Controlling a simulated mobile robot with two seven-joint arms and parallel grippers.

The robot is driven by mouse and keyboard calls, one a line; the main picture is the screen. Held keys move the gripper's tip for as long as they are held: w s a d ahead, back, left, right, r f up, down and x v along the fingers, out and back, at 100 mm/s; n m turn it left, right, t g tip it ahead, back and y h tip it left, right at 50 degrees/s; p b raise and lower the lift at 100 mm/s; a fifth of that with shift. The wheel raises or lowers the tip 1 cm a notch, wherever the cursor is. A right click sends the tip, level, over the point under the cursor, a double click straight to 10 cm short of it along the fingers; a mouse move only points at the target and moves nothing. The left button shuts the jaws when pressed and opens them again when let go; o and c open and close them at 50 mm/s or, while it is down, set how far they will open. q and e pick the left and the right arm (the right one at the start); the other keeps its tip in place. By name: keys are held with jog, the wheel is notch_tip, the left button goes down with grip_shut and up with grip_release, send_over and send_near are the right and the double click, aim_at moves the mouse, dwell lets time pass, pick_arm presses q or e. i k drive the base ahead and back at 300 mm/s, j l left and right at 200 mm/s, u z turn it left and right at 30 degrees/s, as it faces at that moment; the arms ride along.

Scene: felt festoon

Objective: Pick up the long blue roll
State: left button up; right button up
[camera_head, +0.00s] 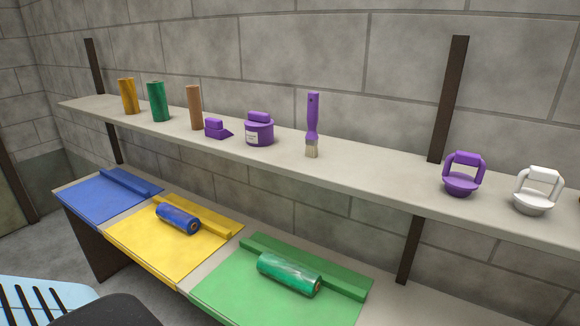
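A long blue roll (178,218) lies on its side on the yellow mat (140,249), just in front of the mat's raised yellow bar. It is dark blue with a tan core showing at its right end. Neither of my grippers can be made out in the head view.
A green roll (289,274) lies on the green mat (228,291) to the right. The blue mat (99,201) at left holds only its bar. A shelf (374,178) above carries upright rolls, purple items, a brush (312,127) and two handled bowls. A light-blue slotted object (45,297) is at lower left.

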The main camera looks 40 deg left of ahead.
aim_at(188, 224)
jog(key=j+z, duration=0.2)
jog(key=j, duration=0.25)
jog(key=k+j+z, duration=0.2)
jog(key=j, duration=0.25)
jog(key=j+z, duration=0.2)
jog(key=j, duration=0.3)
jog(key=k+j+z, duration=0.2)
jog(key=j, duration=0.2)
jog(key=k+j, duration=0.15)
jog(key=j, duration=0.25)
jog(key=k+j, duration=0.1)
jog(key=j, duration=0.25)
jog(key=k+j, duration=0.15)
jog(key=j, duration=0.25)
jog(key=k+j, duration=0.1)
jog(key=j, duration=0.3)
jog(key=k+j+z, duration=0.1)
jog(key=j, duration=0.25)
jog(key=k+j, duration=0.15)
jog(key=j, duration=0.25)
jog(key=k+j, duration=0.15)
jog(key=j, duration=0.2)
